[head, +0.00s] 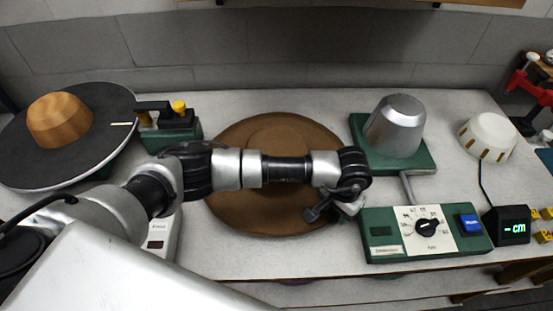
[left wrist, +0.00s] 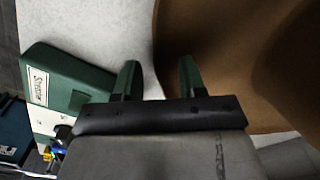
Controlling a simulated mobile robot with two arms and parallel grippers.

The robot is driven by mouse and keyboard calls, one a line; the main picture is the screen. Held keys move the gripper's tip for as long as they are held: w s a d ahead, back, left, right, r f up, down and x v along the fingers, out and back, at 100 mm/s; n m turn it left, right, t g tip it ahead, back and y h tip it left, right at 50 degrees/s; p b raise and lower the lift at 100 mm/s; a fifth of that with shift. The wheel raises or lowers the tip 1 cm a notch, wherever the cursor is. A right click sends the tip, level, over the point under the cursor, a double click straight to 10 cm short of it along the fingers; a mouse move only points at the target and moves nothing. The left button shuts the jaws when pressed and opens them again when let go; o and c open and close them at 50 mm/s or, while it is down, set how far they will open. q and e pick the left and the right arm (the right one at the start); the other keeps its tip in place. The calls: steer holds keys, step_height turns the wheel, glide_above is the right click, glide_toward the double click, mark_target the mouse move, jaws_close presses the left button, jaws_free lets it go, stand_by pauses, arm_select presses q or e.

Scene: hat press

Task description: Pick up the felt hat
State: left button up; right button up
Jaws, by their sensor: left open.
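The brown felt hat (head: 278,132) lies on the grey worktop in the middle of the head view, with a wide brim and a low round crown. My left arm crosses in front of it and hides part of the crown and brim. My left gripper (head: 335,208) is at the hat's right front edge. In the left wrist view the open gripper (left wrist: 157,78) has one green finger over the hat's brim (left wrist: 225,45) and the other over bare worktop, with the brim edge between them. I cannot tell whether the fingers touch the brim. My right gripper is not in view.
A green control box (head: 380,247) with a dial is just right of the gripper. Behind it stands a metal hat block (head: 396,125) on a green base. A cream form (head: 487,136) is farther right. A round dark turntable (head: 30,158) bears a wooden block (head: 59,120) at left.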

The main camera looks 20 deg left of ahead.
arm_select(q)
steer(key=shift+f, duration=0.15)
steer(key=shift+c, duration=0.3)
jaws_close()
step_height(320, 180, up, 9)
steer(key=b, duration=0.3)
steer(key=shift+w, duration=0.1)
steer(key=shift+r, duration=0.55)
stand_by(0.4)
